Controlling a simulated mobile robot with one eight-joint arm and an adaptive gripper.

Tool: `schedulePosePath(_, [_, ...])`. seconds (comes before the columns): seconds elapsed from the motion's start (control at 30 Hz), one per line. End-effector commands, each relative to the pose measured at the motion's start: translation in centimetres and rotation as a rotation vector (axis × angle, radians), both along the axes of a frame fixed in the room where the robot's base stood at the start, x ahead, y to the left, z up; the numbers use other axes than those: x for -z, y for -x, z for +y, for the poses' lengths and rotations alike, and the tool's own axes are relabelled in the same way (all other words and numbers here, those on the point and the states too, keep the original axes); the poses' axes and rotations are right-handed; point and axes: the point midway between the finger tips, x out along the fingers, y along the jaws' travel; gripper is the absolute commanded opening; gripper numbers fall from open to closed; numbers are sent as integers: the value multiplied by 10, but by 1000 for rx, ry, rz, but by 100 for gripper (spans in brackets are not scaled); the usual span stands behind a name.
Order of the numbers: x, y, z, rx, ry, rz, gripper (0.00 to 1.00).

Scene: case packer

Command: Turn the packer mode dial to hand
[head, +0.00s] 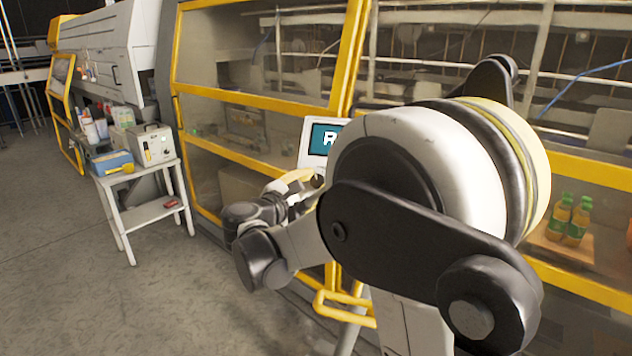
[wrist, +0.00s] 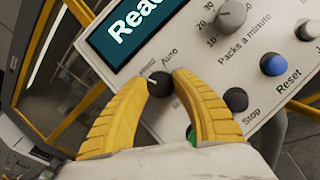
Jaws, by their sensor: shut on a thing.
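The mode dial (wrist: 160,83) is a small black knob with a white mark on the packer's control panel (wrist: 262,45). The word "Auto" shows above it, and a smaller label to its left is too blurred to read. The white mark lies on the left part of the knob; its exact setting is hard to tell. My gripper (wrist: 161,80) has its two yellow fingers closed on either side of the dial, holding it. In the head view my arm hides most of the panel, and only its screen (head: 324,138) shows clearly.
Near the dial are a grey "Packs a minute" knob (wrist: 231,14), a blue "Reset" button (wrist: 274,64), a black "Stop" button (wrist: 236,99) and a partly hidden green button (wrist: 191,133). A yellow rail (head: 342,308) stands below. A small table (head: 150,210) stands left.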

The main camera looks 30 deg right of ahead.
Motion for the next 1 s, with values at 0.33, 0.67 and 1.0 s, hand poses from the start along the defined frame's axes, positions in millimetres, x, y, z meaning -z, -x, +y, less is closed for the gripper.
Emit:
schedulePosePath(0.33, [-2, -1, 0, 126, -146, -162, 2])
schedulePosePath(0.67, [-2, -1, 0, 184, -214, -236, 2])
schedulePosePath(1.0, [-1, -1, 0, 193, -226, -249, 2])
